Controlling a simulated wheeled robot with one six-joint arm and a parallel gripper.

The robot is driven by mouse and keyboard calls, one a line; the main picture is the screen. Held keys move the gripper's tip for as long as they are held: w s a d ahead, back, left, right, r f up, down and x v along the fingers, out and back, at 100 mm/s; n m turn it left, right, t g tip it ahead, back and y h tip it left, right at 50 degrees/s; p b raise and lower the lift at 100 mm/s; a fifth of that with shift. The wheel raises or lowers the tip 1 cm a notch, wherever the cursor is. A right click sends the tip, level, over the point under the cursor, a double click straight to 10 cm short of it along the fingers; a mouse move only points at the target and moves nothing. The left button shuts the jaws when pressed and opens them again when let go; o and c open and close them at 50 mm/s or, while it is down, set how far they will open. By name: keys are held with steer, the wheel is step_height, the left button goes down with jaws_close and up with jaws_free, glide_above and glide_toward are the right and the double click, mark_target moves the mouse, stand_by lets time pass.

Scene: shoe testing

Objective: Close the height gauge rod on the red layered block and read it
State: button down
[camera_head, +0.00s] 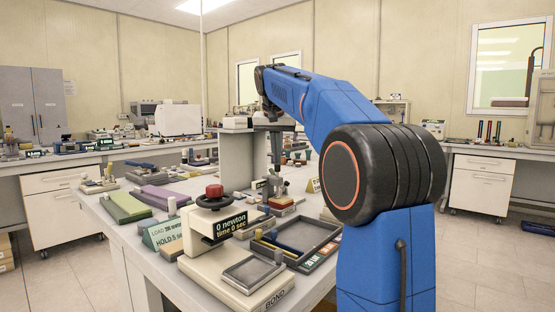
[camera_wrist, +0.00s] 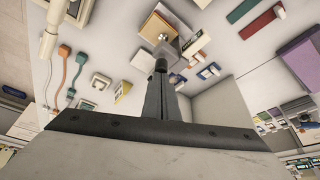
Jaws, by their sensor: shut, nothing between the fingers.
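My gripper (camera_head: 276,165) points down over the far part of the near table, its fingers together. In the wrist view the gripper (camera_wrist: 160,82) shows as dark fingers side by side, with a small dark round piece (camera_wrist: 161,65) at their tips. I cannot tell whether they touch it. Just below the gripper in the head view stands a small grey device (camera_head: 274,184), apparently the height gauge. A layered block with red (camera_head: 282,203) lies at its foot. The gauge's rod, its gap to the block and any reading are too small or hidden to tell.
A press with a red knob (camera_head: 214,191) and a display reading "0 newton, time 0 sec" stands in front. A dark tray (camera_head: 296,240) lies beside it. Green (camera_head: 126,205) and purple (camera_head: 162,195) blocks lie left. A grey box (camera_head: 238,160) stands close left of my gripper.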

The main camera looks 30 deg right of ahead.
steer(key=shift+r, duration=0.25)
steer(key=shift+r, duration=2)
steer(key=shift+r, duration=0.2)
